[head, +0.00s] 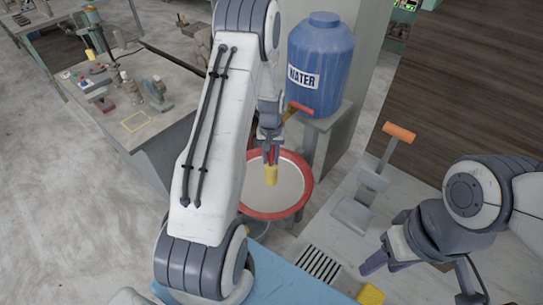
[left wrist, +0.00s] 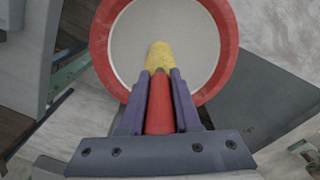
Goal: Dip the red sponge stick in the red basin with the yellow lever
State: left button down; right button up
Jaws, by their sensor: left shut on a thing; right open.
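The red sponge stick has a red handle and a yellow sponge end (head: 271,176), also seen in the left wrist view (left wrist: 159,56). My left gripper (head: 270,147) is shut on its red handle (left wrist: 160,105), sponge end pointing down. The red basin (head: 309,187) has a thick red rim and a pale grey inside. In both views the sponge appears over the basin's inside; whether it touches the bottom cannot be told. I cannot make out a yellow lever on the basin. My right gripper (head: 373,264) is open and empty at the lower right.
A blue water barrel (head: 320,65) with a red-handled tap (head: 299,108) stands on a stand behind the basin. An orange-handled lever (head: 398,132) stands to the right. A yellow block (head: 370,294) lies at the bottom. A cluttered workbench (head: 150,125) is at the left.

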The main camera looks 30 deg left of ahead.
aim_at(273, 166)
pick_arm(q)
jog(key=shift+f+b, duration=1.85)
jog(key=shift+f, duration=1.05)
jog(key=shift+w+d, duration=0.1)
jog(key=shift+d, duration=0.05)
jog(key=shift+w+d, duration=0.15)
jog(key=shift+d, duration=0.05)
jog(key=shift+r, duration=0.1)
jog(key=shift+r+p, duration=3.35)
jog(key=shift+r, duration=1.1)
